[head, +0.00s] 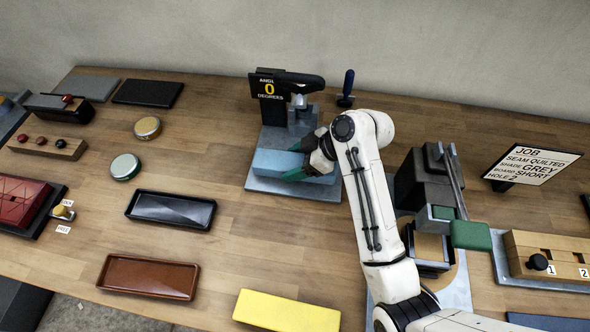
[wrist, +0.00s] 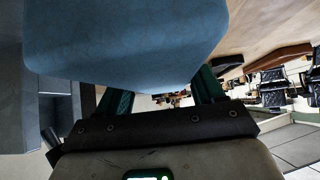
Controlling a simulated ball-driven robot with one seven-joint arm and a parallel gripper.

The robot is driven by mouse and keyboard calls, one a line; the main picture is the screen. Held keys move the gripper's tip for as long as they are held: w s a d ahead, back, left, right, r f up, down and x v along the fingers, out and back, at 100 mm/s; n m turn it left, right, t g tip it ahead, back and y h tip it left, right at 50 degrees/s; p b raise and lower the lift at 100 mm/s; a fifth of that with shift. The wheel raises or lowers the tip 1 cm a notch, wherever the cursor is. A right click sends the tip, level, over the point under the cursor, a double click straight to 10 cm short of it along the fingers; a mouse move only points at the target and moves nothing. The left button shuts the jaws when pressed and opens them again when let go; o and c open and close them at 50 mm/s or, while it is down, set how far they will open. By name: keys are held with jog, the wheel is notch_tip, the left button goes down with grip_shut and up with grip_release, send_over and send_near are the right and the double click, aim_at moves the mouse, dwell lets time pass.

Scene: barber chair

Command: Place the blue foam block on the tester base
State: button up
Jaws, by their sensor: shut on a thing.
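The blue foam block (head: 272,162) is at the grey tester base (head: 314,190), below the tester head with its "ANGL 0 DEGREES" display (head: 270,90). My gripper (head: 296,172) reaches in from the right and is shut on the block, with green fingers at its near side. In the wrist view the blue block (wrist: 125,40) fills the upper middle, between the green fingers (wrist: 162,103). Whether the block touches the base or is just above it I cannot tell. My arm and gripper hide the block's right end.
Black (head: 171,210) and brown (head: 148,277) trays lie left of the base, with a yellow block (head: 286,311) in front. A grey machine with a green pad (head: 470,236) stands right of my arm. The job sign (head: 531,163) is at the right. Bare wood lies left of the base.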

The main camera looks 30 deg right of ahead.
jog(key=shift+f+b, duration=0.5)
jog(key=shift+f, duration=0.45)
jog(key=shift+r, duration=0.1)
jog(key=o, duration=1.1)
